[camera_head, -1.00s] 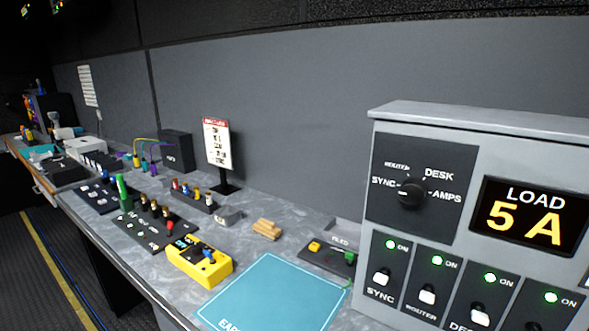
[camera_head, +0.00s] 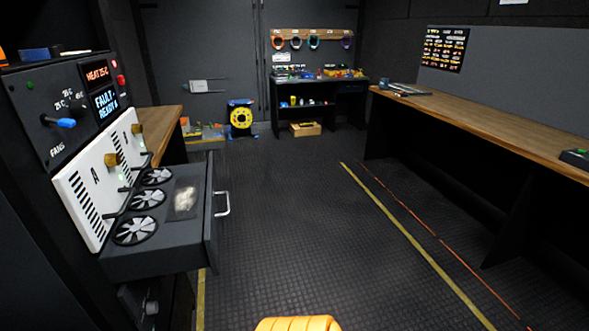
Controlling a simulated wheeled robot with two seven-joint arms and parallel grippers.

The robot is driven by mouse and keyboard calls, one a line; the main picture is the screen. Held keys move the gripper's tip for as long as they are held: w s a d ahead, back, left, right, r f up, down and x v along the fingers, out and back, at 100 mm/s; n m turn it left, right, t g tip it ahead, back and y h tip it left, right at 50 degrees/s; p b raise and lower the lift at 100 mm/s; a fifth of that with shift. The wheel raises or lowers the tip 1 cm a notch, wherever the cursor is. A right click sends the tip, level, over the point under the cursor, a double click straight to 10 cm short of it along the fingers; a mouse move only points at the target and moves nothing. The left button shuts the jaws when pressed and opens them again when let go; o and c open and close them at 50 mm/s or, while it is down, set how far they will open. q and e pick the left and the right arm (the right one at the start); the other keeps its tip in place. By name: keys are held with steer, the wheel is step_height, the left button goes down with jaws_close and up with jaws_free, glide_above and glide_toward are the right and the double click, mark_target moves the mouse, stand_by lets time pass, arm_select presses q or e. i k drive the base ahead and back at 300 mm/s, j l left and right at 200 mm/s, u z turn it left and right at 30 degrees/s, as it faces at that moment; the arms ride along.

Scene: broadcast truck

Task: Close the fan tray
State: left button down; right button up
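The fan tray (camera_head: 203,247) is a dark drawer pulled out of the rack at the left. Several round fans (camera_head: 147,198) lie in it, along with a clear packet (camera_head: 185,198) of pale stuff. Its front panel carries a silver handle (camera_head: 224,204) facing right. White panels with brass knobs (camera_head: 84,197) stand behind the fans. Neither gripper shows. An orange rounded thing at the bottom edge is cut off, and I cannot tell what it is.
Above the tray is a dark control panel with a blue-tipped lever (camera_head: 66,123) and lit displays (camera_head: 105,105). A wooden-topped desk (camera_head: 480,115) runs along the right. A workbench (camera_head: 320,95) and a yellow cable reel (camera_head: 241,118) stand at the back. The rubber floor (camera_head: 290,220) between is clear.

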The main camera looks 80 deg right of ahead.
mark_target(168, 226)
steer(key=z, duration=0.45)
steer(key=k+l+z, duration=0.1)
steer(key=z, duration=0.3)
steer(key=l+z, duration=0.2)
steer(key=z, duration=0.25)
steer(key=k+l+z, duration=0.1)
steer(key=z, duration=0.35)
